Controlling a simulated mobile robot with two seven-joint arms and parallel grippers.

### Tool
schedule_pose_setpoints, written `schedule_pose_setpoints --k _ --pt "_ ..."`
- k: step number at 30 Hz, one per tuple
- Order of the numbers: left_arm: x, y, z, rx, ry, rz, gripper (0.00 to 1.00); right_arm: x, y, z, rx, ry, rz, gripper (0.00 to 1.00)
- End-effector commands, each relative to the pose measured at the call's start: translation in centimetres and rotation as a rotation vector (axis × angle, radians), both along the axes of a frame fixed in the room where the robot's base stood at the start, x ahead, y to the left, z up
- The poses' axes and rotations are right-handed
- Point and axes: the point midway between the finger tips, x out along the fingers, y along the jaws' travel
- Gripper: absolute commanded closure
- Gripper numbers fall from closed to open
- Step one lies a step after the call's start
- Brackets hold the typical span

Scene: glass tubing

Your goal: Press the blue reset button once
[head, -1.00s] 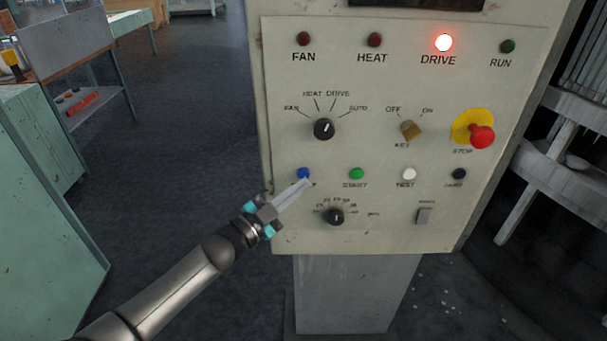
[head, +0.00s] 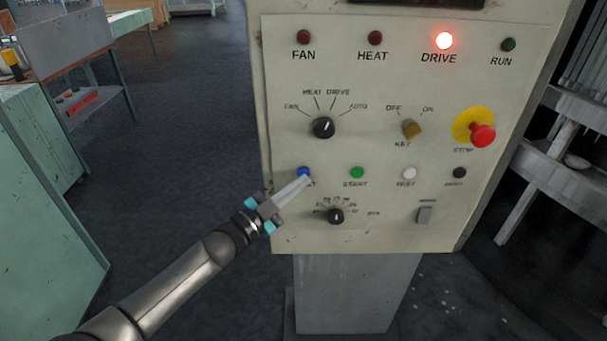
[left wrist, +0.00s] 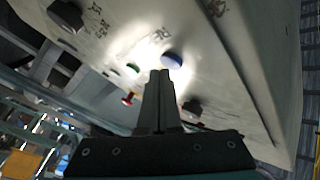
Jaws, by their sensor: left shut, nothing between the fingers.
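The blue reset button (head: 303,172) sits at the left end of the button row on the cream control panel (head: 290,228). My left gripper (head: 305,181) is shut and empty, and its tips overlap the button's lower edge in the head view. In the left wrist view the shut fingers (left wrist: 160,75) point at the panel, with their tips just beside the blue button (left wrist: 172,60). I cannot tell whether they touch it. The fingers hide part of the button's label. My right gripper is not in view.
The green START button (head: 357,172), white TEST button (head: 409,172) and a dark button (head: 459,172) continue the row. The red STOP button (head: 482,135) stands out at the right. The DRIVE lamp (head: 444,41) is lit red.

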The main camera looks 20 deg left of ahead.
Motion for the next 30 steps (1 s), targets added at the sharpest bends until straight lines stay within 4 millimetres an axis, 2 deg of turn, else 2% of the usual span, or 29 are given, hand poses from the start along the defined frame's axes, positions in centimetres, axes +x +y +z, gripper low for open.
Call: schedule_pose_setpoints --k 30 --pt "0.83 0.24 -0.06 0.002 0.001 0.000 1.00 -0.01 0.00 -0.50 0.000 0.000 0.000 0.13"
